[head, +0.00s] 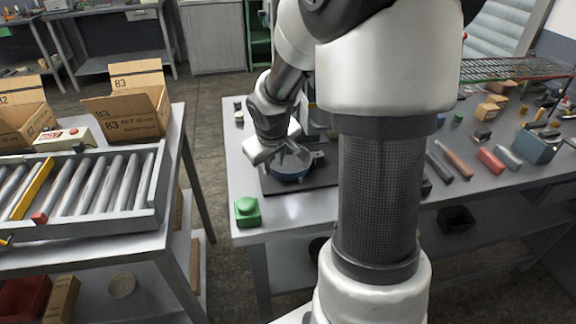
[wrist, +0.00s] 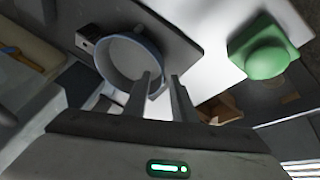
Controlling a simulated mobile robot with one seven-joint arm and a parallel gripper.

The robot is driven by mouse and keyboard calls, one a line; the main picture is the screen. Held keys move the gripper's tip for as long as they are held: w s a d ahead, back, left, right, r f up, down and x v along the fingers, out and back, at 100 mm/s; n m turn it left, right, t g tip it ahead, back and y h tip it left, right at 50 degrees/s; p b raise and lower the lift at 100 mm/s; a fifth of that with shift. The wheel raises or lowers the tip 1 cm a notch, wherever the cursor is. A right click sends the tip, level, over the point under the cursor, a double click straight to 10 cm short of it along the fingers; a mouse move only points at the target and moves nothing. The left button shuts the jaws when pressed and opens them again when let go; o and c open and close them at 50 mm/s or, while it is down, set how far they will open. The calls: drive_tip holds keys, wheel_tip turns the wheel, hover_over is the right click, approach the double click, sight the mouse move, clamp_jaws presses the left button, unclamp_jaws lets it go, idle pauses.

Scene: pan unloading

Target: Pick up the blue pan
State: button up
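The blue pan (head: 288,174) sits on a dark flat mat (head: 325,179) on the grey metal table, partly hidden by my gripper in the head view. In the wrist view the pan (wrist: 128,58) is round, with a blue rim and a pale grey inside. My gripper (head: 290,155) is low over the pan. In the wrist view its two fingers (wrist: 161,78) are apart with a gap between them. The left finger overlaps the pan's near rim and the right finger shows just outside it. I cannot tell whether either finger touches the pan.
A green block with a domed top (head: 247,211) stands at the table's front left corner; it also shows in the wrist view (wrist: 266,50). A roller conveyor (head: 95,190) and open cardboard boxes (head: 130,105) are to the left. Tools and blocks lie at the right.

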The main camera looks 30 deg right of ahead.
drive_tip(key=shift+x, duration=1)
clamp_jaws()
drive_tip(key=shift+w+r, duration=0.1)
drive_tip(key=shift+r, duration=0.05)
